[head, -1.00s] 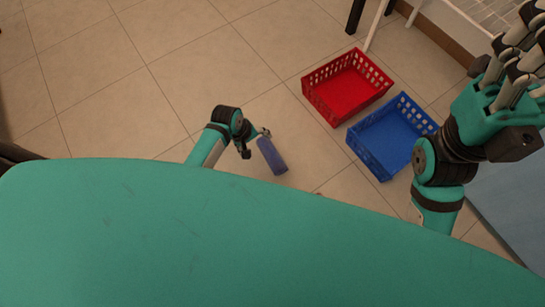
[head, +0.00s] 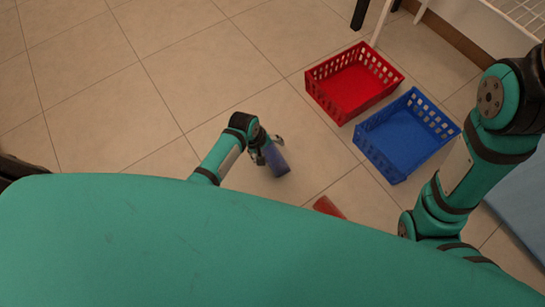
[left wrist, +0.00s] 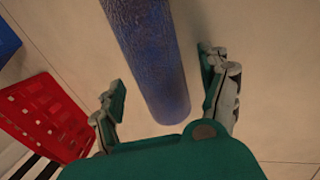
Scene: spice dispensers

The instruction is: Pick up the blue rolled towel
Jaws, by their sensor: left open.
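The blue rolled towel (head: 277,161) is on the tiled floor in the head view. My left gripper (head: 265,149) is right at its upper left end. In the left wrist view the towel (left wrist: 152,55) is a long blue cylinder running from the top edge down between the two fingers. My left gripper (left wrist: 163,80) is open there, one finger on each side, with visible gaps to the towel. The towel's far end is cut off by the top edge of that view. My right arm is at the right of the head view, its gripper out of frame.
A red basket (head: 318,92) and a blue basket (head: 378,161) stand side by side on the floor to the right of the towel. A red object (head: 328,207) lies below it, partly hidden by my body. Floor to the left is clear.

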